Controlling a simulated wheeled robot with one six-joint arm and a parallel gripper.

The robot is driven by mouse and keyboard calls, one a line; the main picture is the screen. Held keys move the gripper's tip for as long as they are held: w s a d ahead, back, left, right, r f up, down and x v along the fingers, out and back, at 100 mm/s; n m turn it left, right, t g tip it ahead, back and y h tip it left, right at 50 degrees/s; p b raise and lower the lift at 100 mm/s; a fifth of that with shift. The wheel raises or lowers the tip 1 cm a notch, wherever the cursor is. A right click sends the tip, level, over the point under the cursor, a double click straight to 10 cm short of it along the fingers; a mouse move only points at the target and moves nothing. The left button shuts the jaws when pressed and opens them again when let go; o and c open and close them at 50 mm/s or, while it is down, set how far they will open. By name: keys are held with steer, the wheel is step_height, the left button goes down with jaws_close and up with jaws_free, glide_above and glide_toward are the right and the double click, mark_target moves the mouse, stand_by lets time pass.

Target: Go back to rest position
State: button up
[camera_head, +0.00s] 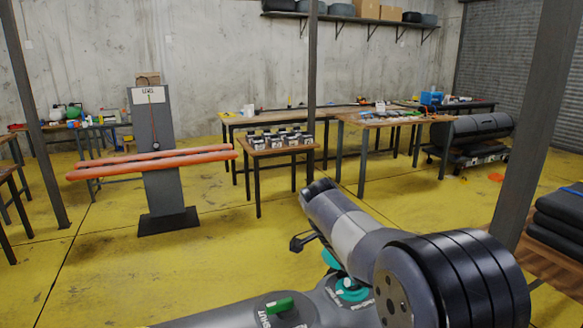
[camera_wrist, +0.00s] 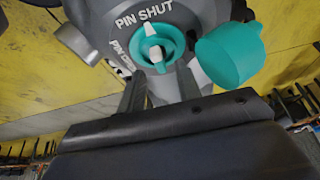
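My gripper (camera_wrist: 163,74) shows in the wrist view as two dark fingers set apart, with nothing clearly held between them. Beyond the fingertips is a teal valve (camera_wrist: 173,40) with a white pin, on a grey surface lettered "PIN SHUT". I cannot tell whether the fingers touch it. A round teal cap (camera_wrist: 230,52) is beside it on the right. In the head view, my arm reaches over a grey boat tube (camera_head: 245,314). The teal valve (camera_head: 352,291) is partly visible below my arm, and my fingers are hidden there.
Orange tubes (camera_head: 150,160) cross a grey stand on the left. A small table (camera_head: 278,149) with several items and longer benches stand behind. Posts (camera_head: 534,130) rise at both sides. Yellow floor (camera_head: 220,230) is clear at mid-left.

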steer(key=x, duration=0.2)
steer(key=shift+d+f, duration=0.1)
steer(key=shift+f, duration=0.15)
steer(key=shift+r, duration=0.1)
steer(key=v, duration=1.1)
steer(key=x, duration=1)
steer(key=shift+d+f, duration=0.1)
steer(key=shift+f, duration=0.15)
steer(key=shift+w+d+f, duration=0.1)
steer(key=shift+f, duration=0.25)
steer(key=n+t, duration=0.1)
steer(key=n, duration=0.4)
steer(key=shift+s+d+t+y, duration=0.1)
steer(key=shift+s+t+y, duration=0.1)
steer(key=shift+t+y, duration=0.2)
steer(key=shift+d+n+t+y+b, duration=0.15)
steer(key=shift+n+y, duration=0.25)
steer(key=shift+n, duration=0.8)
steer(key=shift+n+t+y+b, duration=0.25)
steer(key=shift+n+y, duration=0.15)
steer(key=shift+n, duration=0.8)
steer(key=shift+s+r, duration=0.1)
